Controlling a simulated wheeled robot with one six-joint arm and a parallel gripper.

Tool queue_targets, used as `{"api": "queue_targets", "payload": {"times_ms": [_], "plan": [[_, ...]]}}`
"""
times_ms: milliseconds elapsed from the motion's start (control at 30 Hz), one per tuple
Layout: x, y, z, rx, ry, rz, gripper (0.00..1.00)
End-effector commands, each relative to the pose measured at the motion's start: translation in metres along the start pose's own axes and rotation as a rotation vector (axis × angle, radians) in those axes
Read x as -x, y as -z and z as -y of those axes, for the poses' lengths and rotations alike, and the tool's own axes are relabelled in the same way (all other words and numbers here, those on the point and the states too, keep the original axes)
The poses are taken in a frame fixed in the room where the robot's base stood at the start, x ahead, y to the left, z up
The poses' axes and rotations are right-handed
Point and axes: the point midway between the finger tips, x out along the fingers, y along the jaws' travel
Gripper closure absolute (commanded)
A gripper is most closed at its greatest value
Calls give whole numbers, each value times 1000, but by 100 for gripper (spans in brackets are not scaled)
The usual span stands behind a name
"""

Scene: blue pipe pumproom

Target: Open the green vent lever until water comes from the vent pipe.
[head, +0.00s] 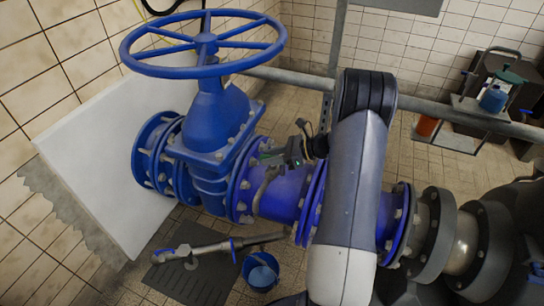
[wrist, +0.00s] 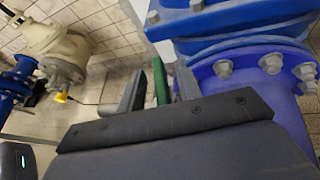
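The green vent lever (head: 271,153) is a small green bar above the blue pipe, just left of my gripper (head: 294,150) in the head view. In the wrist view the green lever (wrist: 161,82) stands between the two grey fingers of my gripper (wrist: 160,88). The fingers are apart, with a narrow gap on each side of the lever. A bent metal vent pipe (head: 266,187) comes down in front of the blue pipe (head: 283,192). No water shows at its end. The lever's pivot is hidden.
A large blue valve with a handwheel (head: 203,45) stands left of the lever. A blue bucket (head: 261,271) and a dark mat (head: 190,278) with a metal tool are on the floor below.

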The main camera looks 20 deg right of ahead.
Motion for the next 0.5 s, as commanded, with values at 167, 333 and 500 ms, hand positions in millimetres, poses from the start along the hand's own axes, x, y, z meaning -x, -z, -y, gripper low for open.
{"api": "queue_targets", "payload": {"times_ms": [167,333,500], "plan": [[0,0,0,0,0,0,67],[0,0,0,0,0,0,80],[0,0,0,0,0,0,94]]}}
